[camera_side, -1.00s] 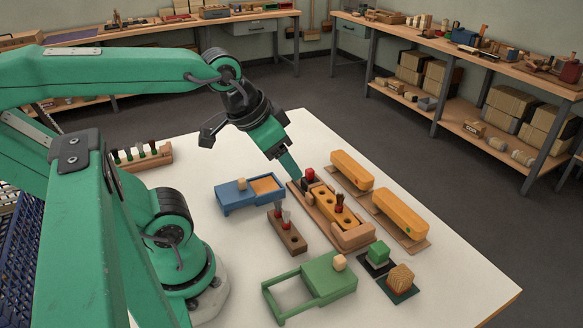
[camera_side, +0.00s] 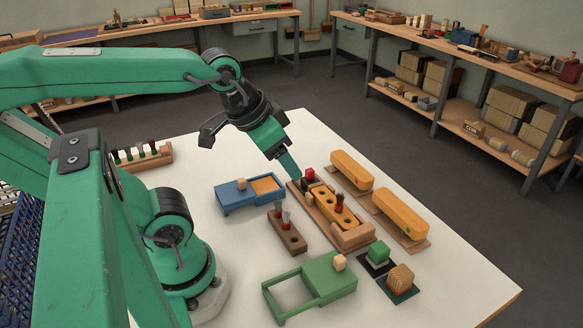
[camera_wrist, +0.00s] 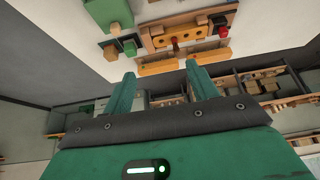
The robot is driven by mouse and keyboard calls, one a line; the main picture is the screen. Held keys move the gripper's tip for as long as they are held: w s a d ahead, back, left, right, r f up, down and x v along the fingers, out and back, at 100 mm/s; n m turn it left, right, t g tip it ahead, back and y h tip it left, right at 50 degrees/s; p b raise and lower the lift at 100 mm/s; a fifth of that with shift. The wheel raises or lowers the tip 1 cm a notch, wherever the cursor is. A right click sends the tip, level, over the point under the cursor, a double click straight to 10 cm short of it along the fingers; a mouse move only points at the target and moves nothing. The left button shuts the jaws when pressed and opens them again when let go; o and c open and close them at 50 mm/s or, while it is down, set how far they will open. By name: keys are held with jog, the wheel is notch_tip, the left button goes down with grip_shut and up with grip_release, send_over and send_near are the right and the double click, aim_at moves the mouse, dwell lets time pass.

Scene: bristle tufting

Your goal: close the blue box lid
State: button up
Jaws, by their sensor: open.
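The blue box (camera_side: 236,203) stands on the white table, left of the wooden fixture. Its blue lid with a pale wooden knob (camera_side: 242,184) sits over the left part. The right part is uncovered and shows an orange-tan inside (camera_side: 266,185). My gripper (camera_side: 295,177) is to the right of the blue box, low over the far-left end of the fixture, apart from the lid and knob. In the wrist view my gripper (camera_wrist: 159,70) has its two fingers spread with nothing visible between them. The blue box does not show in the wrist view.
The wooden fixture (camera_side: 365,237) holds an orange block with holes and brushes. Two orange brush bodies (camera_side: 351,170) lie behind it. A brown brush holder (camera_side: 288,237) stands in front of the blue box. A green box (camera_side: 330,278) is nearer the camera. Table left of the blue box is clear.

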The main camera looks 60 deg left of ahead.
jog(key=c, duration=0.3)
jog(key=g, duration=0.5)
send_over(242, 180)
jog(key=f, duration=1)
jog(key=shift+w+d+f, duration=0.25)
jog(key=shift+d+f, duration=0.05)
jog(key=shift+f, duration=0.05)
jog(key=shift+s+a+f+g, duration=0.25)
jog(key=shift+a+f+g, duration=0.05)
jog(key=shift+a, duration=0.15)
jog(key=shift+f, duration=0.1)
jog(key=shift+f, duration=3.8)
